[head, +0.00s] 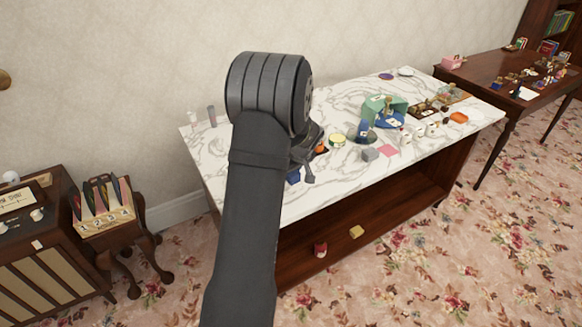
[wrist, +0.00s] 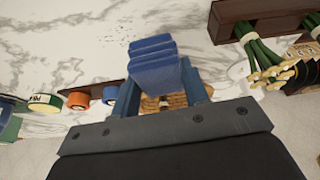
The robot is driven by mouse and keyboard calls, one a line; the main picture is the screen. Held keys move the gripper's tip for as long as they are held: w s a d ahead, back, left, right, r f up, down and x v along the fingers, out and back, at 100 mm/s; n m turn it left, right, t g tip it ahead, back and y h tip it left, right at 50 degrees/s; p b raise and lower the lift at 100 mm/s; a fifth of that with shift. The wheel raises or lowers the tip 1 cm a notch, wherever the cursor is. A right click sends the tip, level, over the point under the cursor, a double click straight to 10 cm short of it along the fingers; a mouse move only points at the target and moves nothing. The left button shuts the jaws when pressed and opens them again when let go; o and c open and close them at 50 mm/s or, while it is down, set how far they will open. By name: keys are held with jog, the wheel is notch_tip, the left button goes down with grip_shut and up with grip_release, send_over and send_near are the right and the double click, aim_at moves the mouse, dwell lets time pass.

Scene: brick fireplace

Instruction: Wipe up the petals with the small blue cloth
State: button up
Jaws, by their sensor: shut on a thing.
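The small blue cloth (wrist: 153,68) is folded in a thick pad. It sits between the two fingers of my gripper (wrist: 172,90) in the wrist view, and the gripper is shut on it. In the head view a bit of blue, likely the cloth, shows at the gripper (head: 303,160), which my arm mostly hides. Tiny dark specks, likely the petals (wrist: 125,41), lie scattered on the white marble top (wrist: 60,50), beyond the cloth in the wrist view. I cannot tell whether the cloth touches the marble.
A brown box with green stems (wrist: 228,20) is at the upper right. A tan woven thing (wrist: 175,101) lies beneath the fingers. The head view shows clutter on the tabletop's right half.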

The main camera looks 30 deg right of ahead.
aim_at(303, 183)
jog(key=shift+f, duration=1.95)
jog(key=shift+d+f, duration=0.55)
jog(key=shift+d, duration=0.05)
jog(key=shift+c, duration=0.9)
jog(key=shift+d+r, duration=0.2)
jog(key=shift+d, duration=0.95)
jog(key=shift+d+f, duration=0.1)
jog(key=shift+d, duration=1.4)
jog(key=shift+d+f, duration=0.2)
jog(key=shift+d, duration=0.55)
jog(key=a, duration=0.2)
jog(key=shift+a+r, duration=0.1)
jog(key=shift+a, duration=2.9)
jog(key=shift+r, duration=4.15)
